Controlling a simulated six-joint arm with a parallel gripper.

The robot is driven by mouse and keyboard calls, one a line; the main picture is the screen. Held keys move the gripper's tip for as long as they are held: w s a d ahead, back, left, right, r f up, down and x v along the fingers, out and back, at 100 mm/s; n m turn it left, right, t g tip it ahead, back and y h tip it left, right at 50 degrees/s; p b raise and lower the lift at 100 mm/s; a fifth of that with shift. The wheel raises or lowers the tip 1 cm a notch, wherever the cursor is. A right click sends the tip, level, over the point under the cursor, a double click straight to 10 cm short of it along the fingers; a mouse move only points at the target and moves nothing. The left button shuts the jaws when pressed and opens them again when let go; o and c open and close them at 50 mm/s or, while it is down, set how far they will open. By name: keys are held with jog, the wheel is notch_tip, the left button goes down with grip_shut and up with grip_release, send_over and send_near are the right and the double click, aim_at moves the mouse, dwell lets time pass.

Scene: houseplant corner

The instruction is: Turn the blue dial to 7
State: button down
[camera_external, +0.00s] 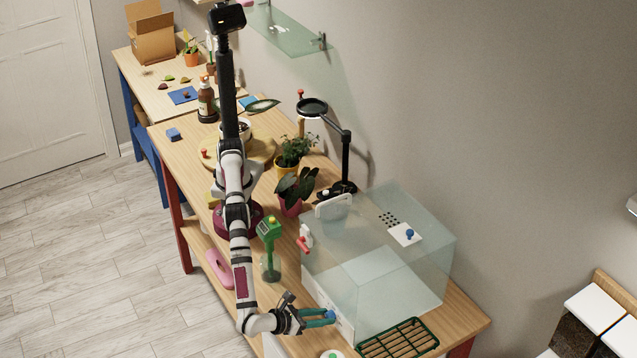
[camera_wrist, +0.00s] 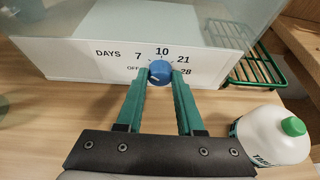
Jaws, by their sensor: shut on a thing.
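The blue dial (camera_wrist: 160,70) is on the front of a white base panel (camera_wrist: 75,62) printed DAYS, with OFF, 7, 10, 21 and 28 around the dial. A small pale mark on the dial appears to point to the lower left, towards OFF. My gripper (camera_wrist: 160,76) is shut on the dial, with one green finger on each side of it. In the external view my gripper (camera_external: 328,317) reaches the front of the glass tank (camera_external: 385,250), and the dial (camera_external: 331,314) shows at its fingertips.
A white bottle with a green cap (camera_wrist: 275,137) stands close on the right of my gripper in the wrist view. A green wire rack (camera_wrist: 258,72) lies beyond it. A green spray bottle (camera_external: 269,245) and potted plants (camera_external: 292,190) stand along the bench.

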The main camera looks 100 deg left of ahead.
jog(key=shift+m, duration=0.4)
dwell(0.3)
jog(key=c, duration=0.5)
grip_release()
jog(key=shift+c, duration=0.2)
jog(key=v, duration=0.5)
jog(key=shift+d, duration=0.15)
notch_tip(320, 180, up, 7)
jog(key=shift+w, duration=0.1)
